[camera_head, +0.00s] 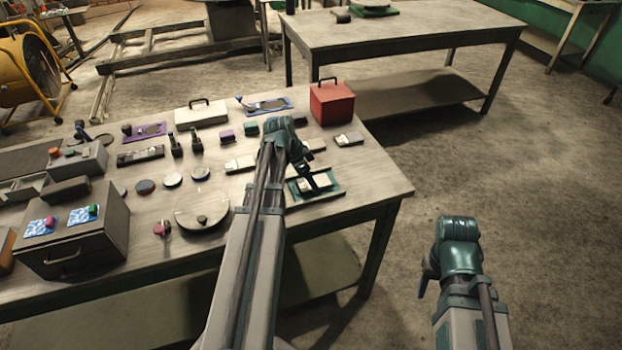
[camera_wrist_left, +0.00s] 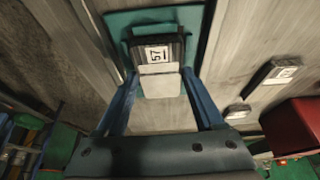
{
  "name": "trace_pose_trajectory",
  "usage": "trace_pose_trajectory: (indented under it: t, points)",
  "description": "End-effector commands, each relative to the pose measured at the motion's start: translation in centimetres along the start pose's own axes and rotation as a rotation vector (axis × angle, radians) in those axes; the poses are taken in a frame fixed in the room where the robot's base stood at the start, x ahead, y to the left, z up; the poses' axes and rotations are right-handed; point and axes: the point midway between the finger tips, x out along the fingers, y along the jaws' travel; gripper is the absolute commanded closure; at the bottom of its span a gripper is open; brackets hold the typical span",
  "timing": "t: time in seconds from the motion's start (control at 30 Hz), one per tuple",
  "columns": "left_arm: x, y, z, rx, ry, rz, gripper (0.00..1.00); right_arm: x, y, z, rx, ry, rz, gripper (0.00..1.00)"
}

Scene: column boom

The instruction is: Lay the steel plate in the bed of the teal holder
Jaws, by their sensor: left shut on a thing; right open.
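The teal holder (camera_head: 338,190) lies near the right front of the workbench, below my left gripper. It also shows in the left wrist view (camera_wrist_left: 118,20). My left gripper (camera_head: 316,181) is shut on the steel plate, which has a pale face and a dark end with a white label marked 57. In the left wrist view the blue fingers of my left gripper (camera_wrist_left: 159,76) stand either side of the steel plate (camera_wrist_left: 158,70). The plate is over the teal holder; whether it touches the bed I cannot tell. My right gripper (camera_head: 424,280) is open, off the bench, partly hidden by its arm.
Similar labelled plates lie near the holder, one of them on the right (camera_head: 348,139). A red box (camera_head: 332,102) stands at the bench's back right corner. The bench's right end (camera_head: 385,180) is bare.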

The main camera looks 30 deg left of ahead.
Motion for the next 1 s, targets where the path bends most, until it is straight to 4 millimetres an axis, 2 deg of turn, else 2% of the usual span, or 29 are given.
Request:
trace_pose_trajectory:
  t: [0.47, 0.5, 0.67, 1.0]
  points:
    - [0.11, -0.01, 0.03, 0.000, 0.001, 0.000, 1.00, 0.12, -0.01, -0.01, 0.000, 0.000, 0.000, 0.50]
    - [0.11, -0.01, 0.03, 0.000, 0.001, 0.000, 0.27, 0.12, -0.01, -0.01, 0.000, 0.000, 0.000, 0.50]
    - [0.12, 0.00, 0.04, 0.000, 0.001, 0.000, 0.00, 0.13, -0.01, -0.01, 0.000, 0.000, 0.000, 0.50]
    - [0.13, 0.00, 0.07, 0.000, 0.000, 0.000, 0.00, 0.14, -0.01, -0.01, 0.000, 0.000, 0.000, 0.50]
